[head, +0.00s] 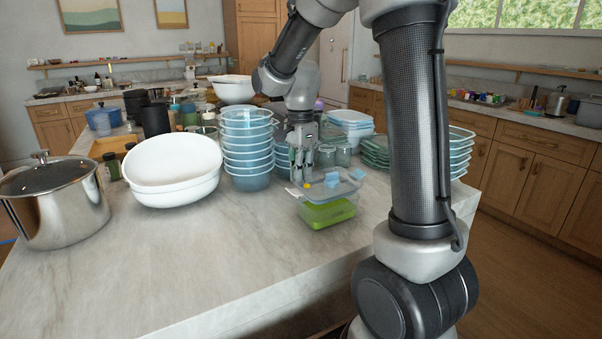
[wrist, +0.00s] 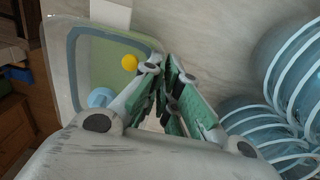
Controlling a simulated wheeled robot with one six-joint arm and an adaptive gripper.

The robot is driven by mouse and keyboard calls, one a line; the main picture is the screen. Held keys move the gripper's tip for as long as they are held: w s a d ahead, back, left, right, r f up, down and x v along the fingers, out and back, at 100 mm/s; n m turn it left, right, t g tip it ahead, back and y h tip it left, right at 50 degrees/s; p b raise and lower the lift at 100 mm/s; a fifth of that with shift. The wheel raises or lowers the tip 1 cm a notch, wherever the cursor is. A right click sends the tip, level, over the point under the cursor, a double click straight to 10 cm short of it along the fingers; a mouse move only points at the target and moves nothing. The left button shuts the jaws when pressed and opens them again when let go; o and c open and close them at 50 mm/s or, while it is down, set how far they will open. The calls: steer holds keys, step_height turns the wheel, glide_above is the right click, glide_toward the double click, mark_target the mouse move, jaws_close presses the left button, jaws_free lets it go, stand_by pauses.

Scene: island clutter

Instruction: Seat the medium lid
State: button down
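The clear container with green contents (head: 327,213) stands near the front of the marble island. A translucent grey-blue lid (head: 338,189) with light blue tabs and a yellow dot lies over its top. It looks uneven against the rim, and I cannot tell whether it is seated. In the wrist view the lid (wrist: 90,62) is at the left, with the yellow dot near its right edge. My gripper (head: 300,183) points down at the lid's left edge. In the wrist view my gripper (wrist: 168,66) has its fingertips together beside the lid's edge, with nothing clearly between them.
A tall stack of blue bowls (head: 247,155) stands close to the left of my gripper. White bowls (head: 172,168) and a steel pot (head: 50,205) are further left. Small jars (head: 335,155) and stacked green-rimmed containers (head: 376,153) stand behind. The front-left marble is clear.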

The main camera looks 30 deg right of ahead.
steer(key=shift+f, duration=0.95)
stand_by(0.6)
steer(key=c, duration=1.6)
jaws_free()
steer(key=shift+o, duration=0.2)
step_height(320, 180, up, 12)
steer(key=shift+w, duration=0.1)
